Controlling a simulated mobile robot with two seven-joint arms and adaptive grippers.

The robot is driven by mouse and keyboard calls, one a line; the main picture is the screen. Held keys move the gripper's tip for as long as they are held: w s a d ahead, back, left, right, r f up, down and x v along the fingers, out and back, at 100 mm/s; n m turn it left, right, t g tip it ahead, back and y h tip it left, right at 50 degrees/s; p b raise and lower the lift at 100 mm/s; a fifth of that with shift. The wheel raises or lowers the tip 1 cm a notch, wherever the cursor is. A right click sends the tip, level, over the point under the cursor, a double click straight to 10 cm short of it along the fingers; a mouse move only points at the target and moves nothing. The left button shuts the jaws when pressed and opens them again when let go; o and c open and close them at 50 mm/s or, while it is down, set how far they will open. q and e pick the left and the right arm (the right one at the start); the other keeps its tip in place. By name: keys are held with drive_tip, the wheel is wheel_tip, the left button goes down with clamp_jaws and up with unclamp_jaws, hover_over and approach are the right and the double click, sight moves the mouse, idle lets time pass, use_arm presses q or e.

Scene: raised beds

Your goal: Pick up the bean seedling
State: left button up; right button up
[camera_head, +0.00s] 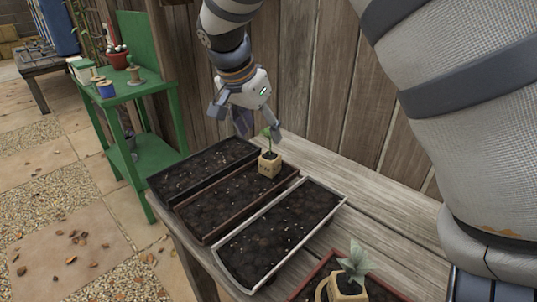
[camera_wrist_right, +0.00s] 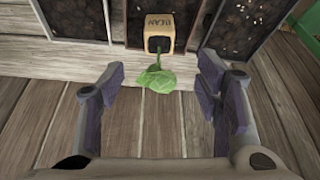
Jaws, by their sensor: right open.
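The bean seedling (camera_head: 270,161) is a small pale cube pot with dark soil and a green sprout, standing at the back end of the brown-rimmed planter. In the right wrist view its pot (camera_wrist_right: 160,28) bears a label that seems to read BEAN, and its green leaf (camera_wrist_right: 157,79) leans toward my gripper. My right gripper (camera_head: 246,118) is open and empty, just above and behind the seedling. In the wrist view its fingers (camera_wrist_right: 161,84) stand wide apart on either side of the leaf, with the pot beyond the fingertips. My left gripper is out of view.
A black planter (camera_head: 166,197) and a white-rimmed planter (camera_head: 236,284) flank the brown one (camera_head: 213,240). Another potted plant (camera_head: 352,270) stands in a reddish planter in front. A wooden fence (camera_head: 310,80) rises close behind. A green shelf (camera_head: 150,90) stands left.

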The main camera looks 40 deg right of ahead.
sight(270, 156)
drive_tip(key=x, duration=1)
drive_tip(key=shift+d+f+b, duration=0.1)
drive_tip(key=shift+f+b, duration=0.25)
drive_tip(key=shift+r, duration=0.1)
drive_tip(key=c, duration=1.2)
